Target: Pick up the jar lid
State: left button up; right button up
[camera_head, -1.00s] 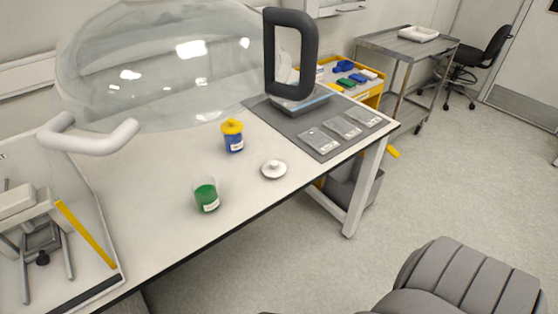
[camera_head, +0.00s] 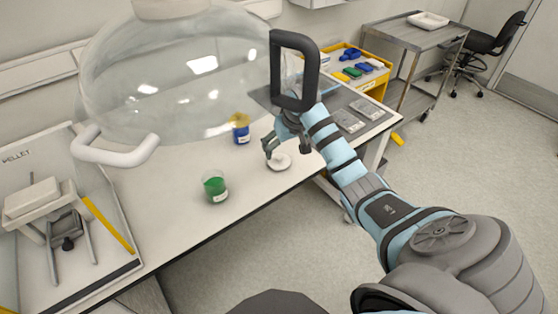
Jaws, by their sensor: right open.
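The white round jar lid (camera_head: 279,164) with a small knob lies flat on the table, near its front edge. My right gripper (camera_head: 287,152) is open, with its fingers pointing down just above the lid and spread to either side of the knob. I cannot tell whether a finger touches the lid. A clear jar with green contents (camera_head: 215,188) stands to the left of the lid. A blue jar with a yellow top (camera_head: 240,129) stands behind it. My left gripper is not in view.
A large clear dome with a white handle (camera_head: 115,147) and a black handle (camera_head: 294,72) hangs over the back of the table. A grey mat (camera_head: 330,88) with flat plates lies at right. The front table (camera_head: 180,226) is clear.

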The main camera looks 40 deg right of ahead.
aim_at(280, 156)
jog(key=b+x, duration=0.1)
jog(key=x, duration=0.2)
jog(key=b+x, duration=0.1)
jog(key=x, duration=0.3)
jog(key=b+x, duration=0.1)
jog(key=x, duration=0.3)
jog(key=shift+w+d+r, duration=0.1)
jog(key=shift+w+d, duration=0.05)
jog(key=shift+w, duration=0.3)
jog(key=shift+r, duration=0.1)
jog(key=c, duration=1)
